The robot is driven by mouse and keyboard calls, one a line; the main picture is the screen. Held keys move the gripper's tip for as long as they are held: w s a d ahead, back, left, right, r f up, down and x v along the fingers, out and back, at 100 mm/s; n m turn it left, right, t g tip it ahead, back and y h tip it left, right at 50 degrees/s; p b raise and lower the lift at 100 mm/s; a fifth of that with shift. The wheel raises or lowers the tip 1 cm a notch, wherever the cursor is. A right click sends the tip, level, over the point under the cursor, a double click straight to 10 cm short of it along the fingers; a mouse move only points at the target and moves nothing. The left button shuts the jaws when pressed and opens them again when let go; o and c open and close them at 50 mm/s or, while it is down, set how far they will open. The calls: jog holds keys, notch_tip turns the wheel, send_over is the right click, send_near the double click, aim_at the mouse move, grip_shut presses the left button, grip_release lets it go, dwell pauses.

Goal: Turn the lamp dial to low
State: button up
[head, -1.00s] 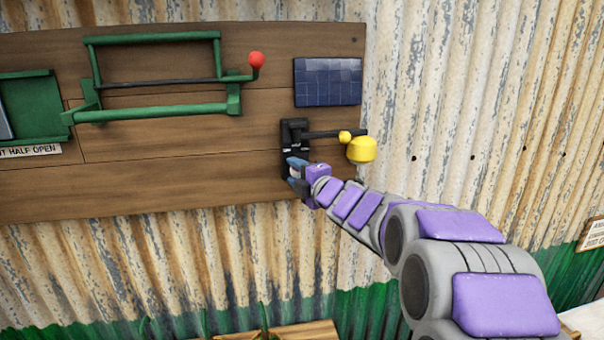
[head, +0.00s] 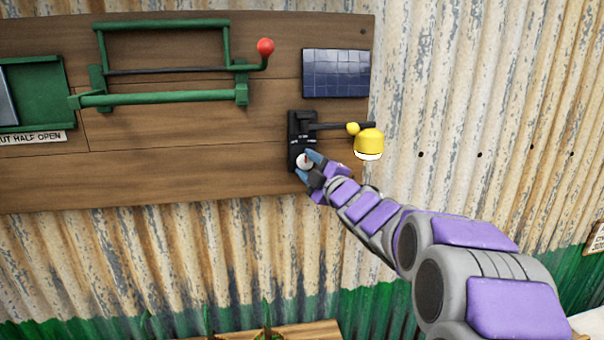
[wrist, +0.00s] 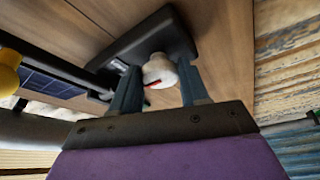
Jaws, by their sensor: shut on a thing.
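The white round lamp dial (head: 304,161), with a red mark, sits low on a black mounting plate (head: 296,128) at the board's right side. My gripper (head: 308,167) is shut on the dial. In the wrist view the two blue-grey fingers of my gripper (wrist: 157,84) stand either side of the dial (wrist: 158,69), and its red mark shows between them. The yellow lamp (head: 369,141) hangs from a black arm to the right of the plate, and its underside shows bright white. The small lettering above the dial is too small to read.
A dark solar panel (head: 336,73) is above the plate. A green frame with a red-knobbed lever (head: 265,46) is to the left. The lamp hangs close above my arm. Bare corrugated wall (head: 480,110) lies to the right.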

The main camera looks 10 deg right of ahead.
jog(key=m+t+b, duration=0.1)
jog(key=m, duration=0.1)
jog(key=f+m+t+h+b, duration=0.1)
jog(key=m+b, duration=0.1)
jog(key=m, duration=0.1)
jog(key=shift+a, duration=0.1)
jog(key=shift+r+m+t+h+b, duration=0.2)
jog(key=shift+m+t+h+b, duration=0.25)
jog(key=shift+m+b, duration=0.8)
jog(key=shift+r+m+h, duration=0.1)
jog(key=shift+m+h, duration=0.15)
jog(key=shift+m, duration=0.3)
jog(key=shift+r, duration=0.1)
jog(key=o, duration=1)
jog(key=shift+w+a, duration=0.1)
jog(key=shift+a, duration=0.1)
jog(key=shift+o, duration=0.2)
jog(key=shift+d, duration=0.1)
